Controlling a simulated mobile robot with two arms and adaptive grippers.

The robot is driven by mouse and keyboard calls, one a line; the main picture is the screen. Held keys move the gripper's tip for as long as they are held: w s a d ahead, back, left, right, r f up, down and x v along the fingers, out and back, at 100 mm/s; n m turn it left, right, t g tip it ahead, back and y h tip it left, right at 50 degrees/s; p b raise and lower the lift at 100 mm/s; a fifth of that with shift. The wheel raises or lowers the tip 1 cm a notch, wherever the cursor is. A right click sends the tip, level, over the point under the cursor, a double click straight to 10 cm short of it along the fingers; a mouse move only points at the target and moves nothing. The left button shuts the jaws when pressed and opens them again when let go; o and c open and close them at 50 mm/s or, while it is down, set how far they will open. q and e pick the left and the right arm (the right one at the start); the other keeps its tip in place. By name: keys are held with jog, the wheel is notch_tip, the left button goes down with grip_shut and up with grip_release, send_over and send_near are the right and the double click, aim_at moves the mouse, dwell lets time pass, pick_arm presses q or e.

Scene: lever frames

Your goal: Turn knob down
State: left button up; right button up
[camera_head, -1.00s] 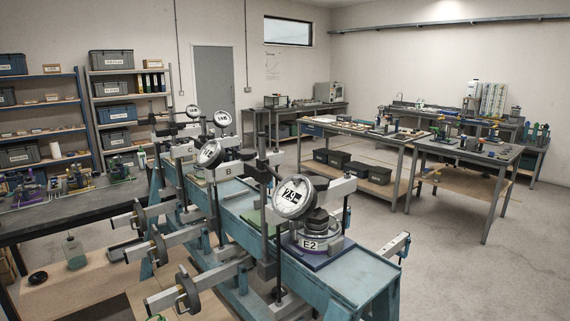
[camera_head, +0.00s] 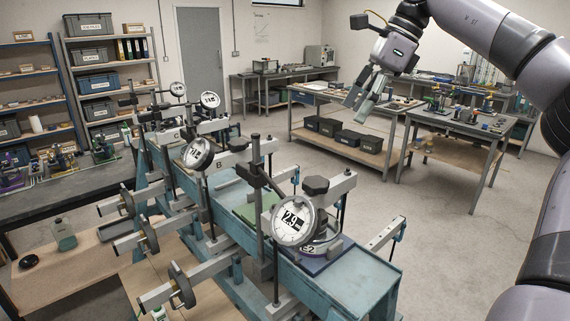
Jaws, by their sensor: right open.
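A row of blue lever frames (camera_head: 345,283) runs from the near right to the back left. The nearest has a round dial (camera_head: 294,220) reading about 29, a black knob (camera_head: 316,185) behind it, and a cell labelled E2 (camera_head: 309,249), partly hidden by the dial. Round dark handwheels (camera_head: 182,286) sit on the lever arms at the left. I cannot tell which of these is the task's knob. My right gripper (camera_head: 359,101) is open and empty, raised in the air above and to the right of the nearest dial. My left gripper is not in view.
Shelves (camera_head: 65,40) and a dark bench (camera_head: 60,200) are on the left. A bottle (camera_head: 65,235) stands at lower left. Floor right of the frames is clear.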

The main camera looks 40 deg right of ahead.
jog(key=p, duration=0.4)
send_near(317, 181)
jog(key=x, duration=0.6)
jog(key=shift+w+a+f, duration=0.1)
jog(key=shift+a+f, duration=0.05)
jog(key=shift+f, duration=0.2)
jog(key=shift+x, duration=0.8)
jog(key=shift+c, duration=0.3)
jog(key=c, duration=1.1)
